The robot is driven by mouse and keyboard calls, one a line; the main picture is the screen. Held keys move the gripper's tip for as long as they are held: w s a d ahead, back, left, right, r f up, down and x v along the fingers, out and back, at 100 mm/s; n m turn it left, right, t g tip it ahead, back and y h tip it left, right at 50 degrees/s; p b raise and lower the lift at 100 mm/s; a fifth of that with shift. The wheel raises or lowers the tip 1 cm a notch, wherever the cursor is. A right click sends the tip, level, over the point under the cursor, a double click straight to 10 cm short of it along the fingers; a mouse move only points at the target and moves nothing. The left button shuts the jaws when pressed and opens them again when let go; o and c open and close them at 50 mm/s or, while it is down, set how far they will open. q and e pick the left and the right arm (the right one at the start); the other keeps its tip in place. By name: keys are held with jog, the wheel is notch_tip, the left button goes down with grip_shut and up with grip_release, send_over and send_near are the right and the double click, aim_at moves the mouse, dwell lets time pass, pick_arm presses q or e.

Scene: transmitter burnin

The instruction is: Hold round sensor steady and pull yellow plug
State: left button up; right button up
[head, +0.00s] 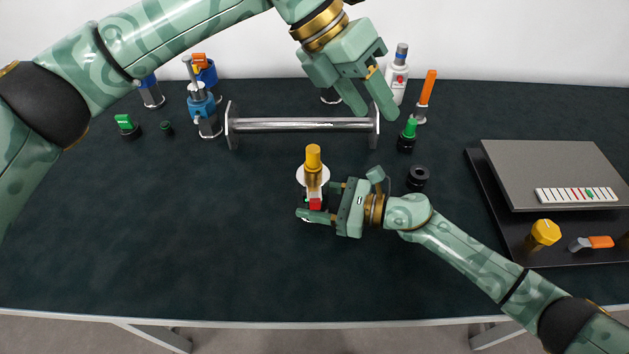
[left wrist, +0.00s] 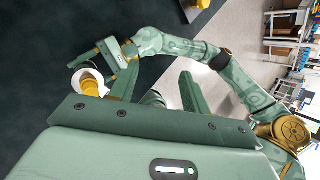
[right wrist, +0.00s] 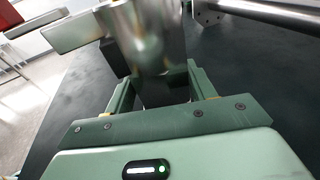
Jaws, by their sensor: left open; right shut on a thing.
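The round sensor (head: 301,174) stands upright near the table's middle, with a white round rim and a red patch lower down. The yellow plug (head: 313,158) sits on its top. My right gripper (head: 319,203) is shut around the sensor's lower body from the right. In the right wrist view a shiny metallic body (right wrist: 150,40) rises between the fingers. My left gripper (head: 369,106) is open and empty, above and to the right behind the plug. The left wrist view shows the yellow plug (left wrist: 91,86) outside its fingers, to the left.
A metal pipe with end flanges (head: 305,125) lies behind the sensor. Blue-headed instruments (head: 205,108) stand at back left. A green-capped part (head: 407,135) and black ring (head: 418,176) stand right. A grey case (head: 550,170) is at far right. The front left is clear.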

aim_at(313, 148)
pick_arm(q)
jog(key=a+f+y, duration=0.1)
jog(key=a+y, duration=0.1)
jog(key=w+a+f+t+y, duration=0.1)
jog(key=a+y, duration=0.1)
jog(key=a, duration=0.1)
jog(key=a+f+y, duration=0.2)
jog(key=shift+w+a+n+t+y, duration=0.15)
jog(key=shift+a+n+t+y, duration=0.05)
jog(key=shift+n+t+y, duration=0.2)
jog(key=shift+a+f, duration=0.15)
jog(key=shift+f, duration=3.8)
jog(key=shift+c, duration=0.4)
jog(key=c, duration=0.9)
